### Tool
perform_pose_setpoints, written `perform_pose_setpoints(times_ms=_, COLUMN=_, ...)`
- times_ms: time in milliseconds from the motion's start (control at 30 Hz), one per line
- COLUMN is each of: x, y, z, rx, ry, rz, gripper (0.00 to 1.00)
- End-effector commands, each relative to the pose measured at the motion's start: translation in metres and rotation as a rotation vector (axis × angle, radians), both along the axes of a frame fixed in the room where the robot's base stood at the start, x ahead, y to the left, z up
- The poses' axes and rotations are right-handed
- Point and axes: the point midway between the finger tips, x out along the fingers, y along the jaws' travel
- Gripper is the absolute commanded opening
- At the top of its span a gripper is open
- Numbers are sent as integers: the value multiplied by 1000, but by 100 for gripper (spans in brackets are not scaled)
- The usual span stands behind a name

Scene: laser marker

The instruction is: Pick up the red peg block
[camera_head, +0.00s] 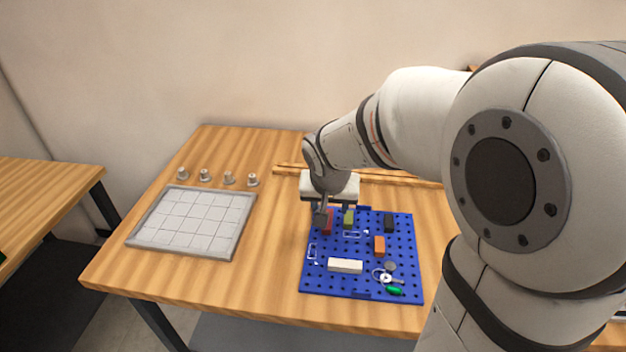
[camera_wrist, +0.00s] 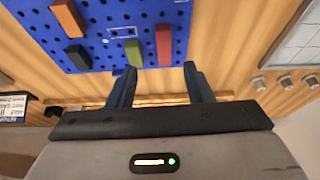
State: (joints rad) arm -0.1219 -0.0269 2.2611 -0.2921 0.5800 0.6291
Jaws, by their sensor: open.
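The red peg block (camera_head: 328,221) stands near the back left corner of the blue pegboard (camera_head: 331,284), partly hidden by a finger of my gripper in the head view. In the wrist view the red block (camera_wrist: 163,45) shows fully, just ahead of the open fingertips and lined up with the gap between them. My gripper (camera_head: 336,212) is over the board's back edge, and its fingers also show in the wrist view (camera_wrist: 159,72). Nothing is held. I cannot tell how high the fingertips are above the board.
A green block (camera_wrist: 133,53) stands close beside the red one. A black block (camera_head: 389,222), an orange block (camera_head: 379,246), a white block (camera_head: 345,266) and small parts (camera_head: 394,290) are also on the board. A gridded tray (camera_head: 137,239) and several small metal pieces (camera_head: 228,178) are at left.

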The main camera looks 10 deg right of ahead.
Motion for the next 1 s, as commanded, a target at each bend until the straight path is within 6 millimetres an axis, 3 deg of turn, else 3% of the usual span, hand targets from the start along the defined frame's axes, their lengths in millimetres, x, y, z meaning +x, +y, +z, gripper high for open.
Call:
perform_pose_setpoints(times_ms=133, x=15, y=3, z=-14, rx=5, ry=-12, rz=-19, gripper=46)
perform_pose_setpoints(times_ms=700, x=40, y=-8, z=-75, rx=6, ry=-13, rz=-22, gripper=46)
perform_pose_setpoints(times_ms=1000, x=43, y=-9, z=-80, rx=7, ry=-16, rz=-22, gripper=46)
